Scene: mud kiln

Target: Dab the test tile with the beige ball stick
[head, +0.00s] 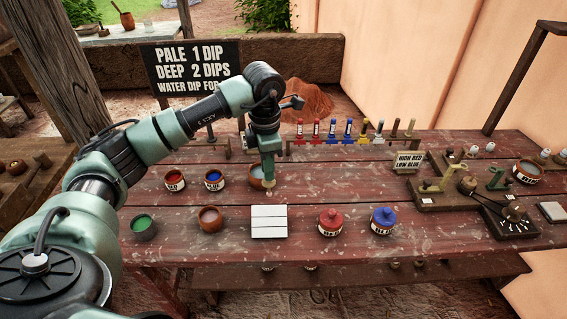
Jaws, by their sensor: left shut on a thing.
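The white test tile (269,230), marked with dark cross lines, lies flat near the front middle of the red wooden table. My left gripper (268,168) points down behind the tile. It is shut on the beige ball stick (269,188), whose pale ball end hangs downward. The ball end shows just above the tile's far edge in the picture and looks apart from it. The upper part of the stick is hidden by the gripper. My right gripper is out of view.
Red (175,183) and blue (214,182) paint pots and a bowl (256,183) stand behind. A green pot (144,231) and brown bowl (210,224) are left of the tile; red (331,227) and blue (383,226) lidded pots right. A rack holds several sticks (348,128).

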